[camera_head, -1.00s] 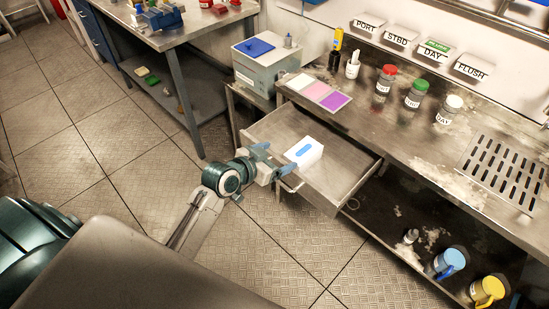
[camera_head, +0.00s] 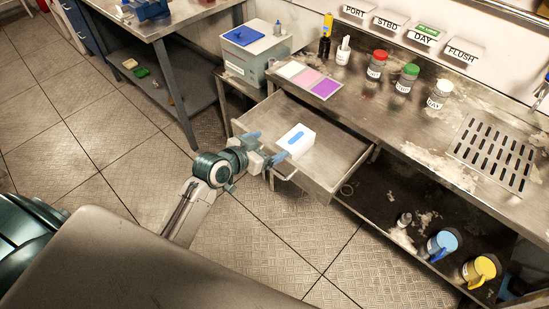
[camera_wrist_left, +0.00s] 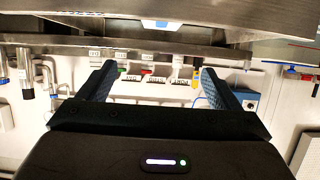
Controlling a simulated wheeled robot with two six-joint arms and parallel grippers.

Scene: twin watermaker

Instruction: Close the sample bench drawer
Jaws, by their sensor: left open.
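The sample bench drawer (camera_head: 330,172) is a grey metal drawer pulled out from under the steel bench top. It stands open and a white box with a blue top mark (camera_head: 296,141) lies inside it. A bar handle (camera_head: 285,176) is on its front. My left gripper (camera_head: 266,147) is at the drawer's front edge beside the handle, its blue fingers apart with nothing seen between them. I cannot tell whether it touches the drawer. In the left wrist view its two fingers (camera_wrist_left: 158,84) stand apart below a metal surface (camera_wrist_left: 130,30). My right gripper is not in view.
The bench top (camera_head: 400,120) holds colour-capped bottles (camera_head: 405,77) and a slotted drain plate (camera_head: 493,150). A grey box with a blue lid (camera_head: 255,52) stands left of the drawer. Blue and yellow mugs (camera_head: 480,270) sit on the lower shelf. Floor in front is clear.

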